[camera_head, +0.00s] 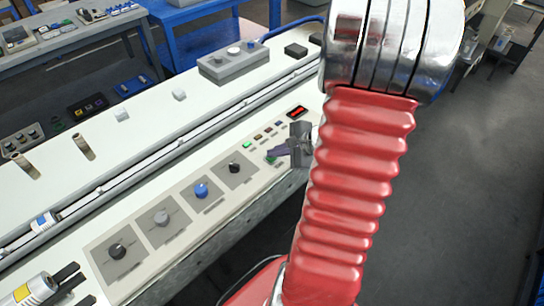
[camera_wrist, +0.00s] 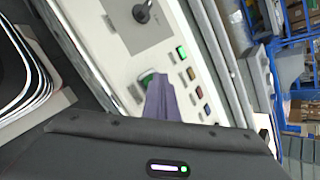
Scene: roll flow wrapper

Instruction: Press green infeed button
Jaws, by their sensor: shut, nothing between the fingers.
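Two green buttons show on the white control panel (camera_wrist: 130,62). A small green button (camera_wrist: 181,53) heads a row of small buttons; it also shows in the head view (camera_head: 247,145). A larger green button (camera_wrist: 146,75) sits beside it, partly hidden by my fingertips. It also shows in the head view (camera_head: 271,159). The labels are too small to read, so I cannot tell which is the infeed one. My gripper (camera_head: 273,153) is shut and empty, its purple fingers (camera_wrist: 159,83) over the larger button's edge. I cannot tell whether they touch it.
A black knob (camera_head: 234,168), a blue knob (camera_head: 201,190) and further knobs line the panel to the left. A red-lit display (camera_head: 297,112) lies beyond the small buttons. A grey box (camera_head: 233,62) stands behind. My red arm hides the right part of the panel.

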